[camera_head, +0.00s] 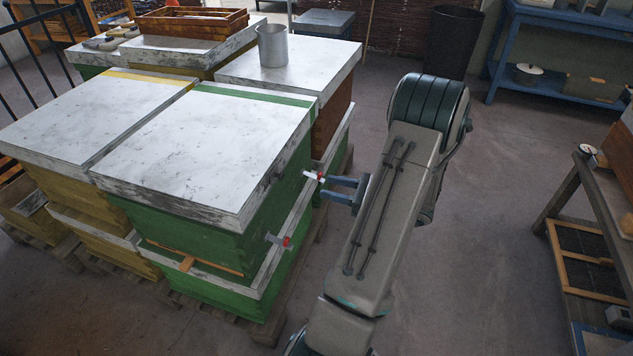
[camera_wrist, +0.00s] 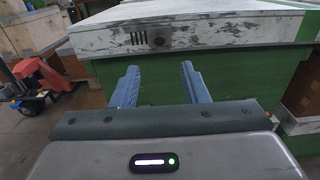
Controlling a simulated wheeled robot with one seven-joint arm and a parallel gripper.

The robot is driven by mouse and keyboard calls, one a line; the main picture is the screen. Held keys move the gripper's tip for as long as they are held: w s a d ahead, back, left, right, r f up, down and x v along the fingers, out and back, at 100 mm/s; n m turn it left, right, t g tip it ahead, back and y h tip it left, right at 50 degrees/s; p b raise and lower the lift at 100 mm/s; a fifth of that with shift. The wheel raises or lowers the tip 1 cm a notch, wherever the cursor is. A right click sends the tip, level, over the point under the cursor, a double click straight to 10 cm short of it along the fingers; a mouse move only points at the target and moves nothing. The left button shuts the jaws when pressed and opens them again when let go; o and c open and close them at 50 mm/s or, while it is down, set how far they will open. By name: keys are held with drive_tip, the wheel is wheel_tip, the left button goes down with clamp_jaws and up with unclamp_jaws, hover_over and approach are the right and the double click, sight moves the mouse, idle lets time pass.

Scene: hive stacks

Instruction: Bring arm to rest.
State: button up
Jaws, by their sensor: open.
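My gripper (camera_wrist: 158,85) is open and empty in the wrist view, its two blue-grey fingers apart. They point at the green side of a hive (camera_wrist: 240,78) below its worn white lid (camera_wrist: 210,35). In the head view, my gripper (camera_head: 338,187) shows at the right side of the green hive (camera_head: 200,230), partly hidden by my arm. I cannot tell whether the fingertips touch the hive. My arm (camera_head: 385,200) stretches across the middle right of the head view.
Yellow hives (camera_head: 80,220) stand left of the green one on pallets. A metal can (camera_head: 272,46) stands on a lid behind. A blue shelf (camera_head: 560,50) and wooden bench (camera_head: 590,180) are at right. Open floor (camera_head: 500,220) lies between. A red wheeled thing (camera_wrist: 38,80) shows in the wrist view.

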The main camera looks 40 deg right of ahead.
drive_tip(key=shift+s+d, duration=0.2)
drive_tip(key=shift+s, duration=0.2)
drive_tip(key=w+a+r+n+g+y+p, duration=0.1)
drive_tip(key=a+r+n+g+p, duration=0.3)
drive_tip(key=a+r+n+g, duration=0.5)
drive_tip(key=w+a+r+n+g+y+p, duration=0.2)
drive_tip(key=a+r+n+g+p, duration=0.2)
drive_tip(key=a, duration=0.9)
drive_tip(key=s+a+r+n+h+p, duration=0.4)
drive_tip(key=a+r+n+h, duration=0.1)
drive_tip(key=r+n, duration=0.2)
drive_tip(key=s+a+r+n+h+p, duration=0.3)
drive_tip(key=a+r+n+h+p, duration=0.2)
drive_tip(key=r+n, duration=0.3)
drive_tip(key=shift+s+a+r+n+h, duration=0.35)
drive_tip(key=shift+a+n+h, duration=0.25)
drive_tip(key=shift+n, duration=0.6)
drive_tip(key=shift+c, duration=0.5)
drive_tip(key=shift+d+f, duration=0.1)
